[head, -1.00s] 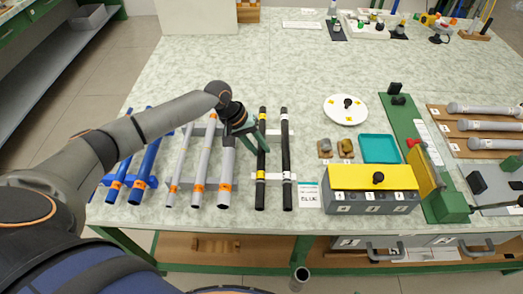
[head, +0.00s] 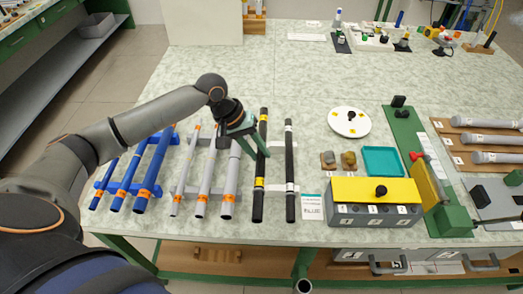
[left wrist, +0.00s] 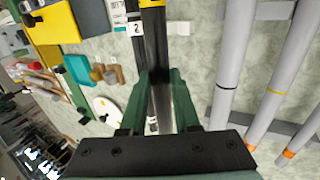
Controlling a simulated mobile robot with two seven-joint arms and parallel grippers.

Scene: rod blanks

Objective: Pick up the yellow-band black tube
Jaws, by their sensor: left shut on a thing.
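The yellow-band black tube (head: 258,200) has a yellow band near each end. My left gripper (head: 262,151), with green fingers, is shut around it toward its far half. The tube looks slightly raised above its rack, with its far end higher in the picture than its neighbour's. In the left wrist view the tube (left wrist: 156,45) runs between the two fingers (left wrist: 160,84), and a yellow band shows at the top edge. A second black tube with white bands (head: 290,165) lies to its right, apart from it. My right gripper is not in view.
Grey orange-band tubes (head: 229,185) and blue tubes (head: 152,175) lie left of the held tube. To the right are a white plate (head: 349,122), a teal tray (head: 384,161) and a grey box with a yellow lid (head: 375,190).

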